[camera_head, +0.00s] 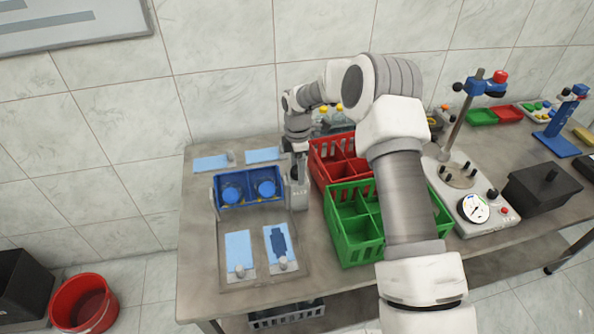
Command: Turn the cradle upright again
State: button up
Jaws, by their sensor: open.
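The blue cradle (250,204) sits between two grey side supports on the left part of the table. Two round blue pieces (233,191) show in it, with small yellow bits near their lower edges. I cannot tell its exact tilt from this view. My gripper (298,172) points down at the cradle's right end, close to the right grey support (299,196). It is open. Its fingertips are small and partly merge with the support, so I cannot tell whether they touch it.
Light blue plates (238,250) lie in front of and behind the cradle; one front plate bears a dark blue shape (279,240). A red crate (331,174) and a green crate (356,256) stand to the right. A gauge stand (462,200) is farther right.

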jog(key=m+b, duration=0.1)
jog(key=m, duration=0.3)
jog(key=shift+f, duration=0.1)
jog(key=m, duration=0.3)
jog(key=shift+b, duration=0.35)
grip_shut()
jog(key=n, duration=0.4)
jog(key=shift+n, duration=0.4)
jog(key=n+p, duration=0.1)
jog(key=n, duration=0.4)
grip_release()
